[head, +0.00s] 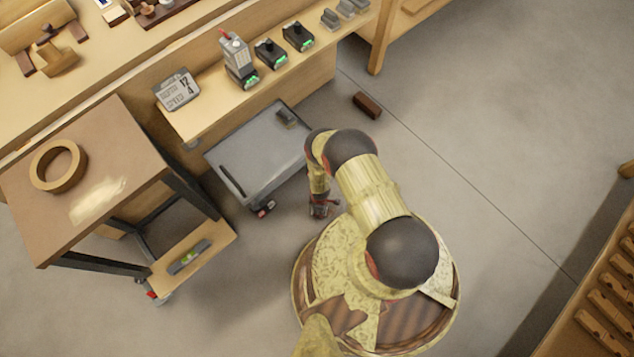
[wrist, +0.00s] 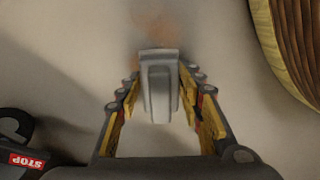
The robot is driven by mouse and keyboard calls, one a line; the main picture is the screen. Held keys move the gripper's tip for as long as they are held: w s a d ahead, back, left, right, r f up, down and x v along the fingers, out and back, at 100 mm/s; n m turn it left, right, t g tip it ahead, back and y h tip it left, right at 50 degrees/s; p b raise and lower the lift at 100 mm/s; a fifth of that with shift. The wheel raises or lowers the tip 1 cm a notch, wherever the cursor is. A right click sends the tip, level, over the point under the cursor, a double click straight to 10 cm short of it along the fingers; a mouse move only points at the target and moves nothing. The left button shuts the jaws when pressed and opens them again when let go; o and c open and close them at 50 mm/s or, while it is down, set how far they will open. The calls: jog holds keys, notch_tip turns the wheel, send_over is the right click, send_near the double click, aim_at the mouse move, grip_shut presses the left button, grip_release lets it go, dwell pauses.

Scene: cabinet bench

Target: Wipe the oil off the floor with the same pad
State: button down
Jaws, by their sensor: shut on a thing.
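My gripper (wrist: 160,97) is shut on a grey block-like pad (wrist: 159,72), which sits between the yellow-lined fingers in the wrist view. A faint rusty-brown oil smear (wrist: 167,25) lies on the floor just beyond the pad's far end. Part of it may be hidden under the pad. In the head view my gripper (head: 321,207) points down near the floor, right of the grey trolley. There the pad is mostly hidden, and I cannot make out the smear. Whether the pad touches the floor is not clear.
The low grey trolley (head: 245,165) stands left of my gripper; a caster with a red STOP label (wrist: 27,160) shows in the wrist view. A brown block (head: 367,105) lies on the floor. A brown side table (head: 110,150) holds a tape ring.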

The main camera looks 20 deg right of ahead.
aim_at(336, 197)
jog(key=shift+w+d+f, duration=0.1)
jog(key=shift+w+d, duration=0.45)
jog(key=shift+d, duration=1.2)
jog(key=shift+w+d+r, duration=0.1)
jog(key=shift+w+d, duration=0.4)
jog(key=shift+d, duration=1.2)
jog(key=shift+w+d+f, duration=0.1)
jog(key=shift+w+d, duration=0.45)
jog(key=shift+d, duration=1.2)
notch_tip(336, 197, up, 9)
jog(key=p, duration=0.7)
jog(key=shift+p, duration=0.4)
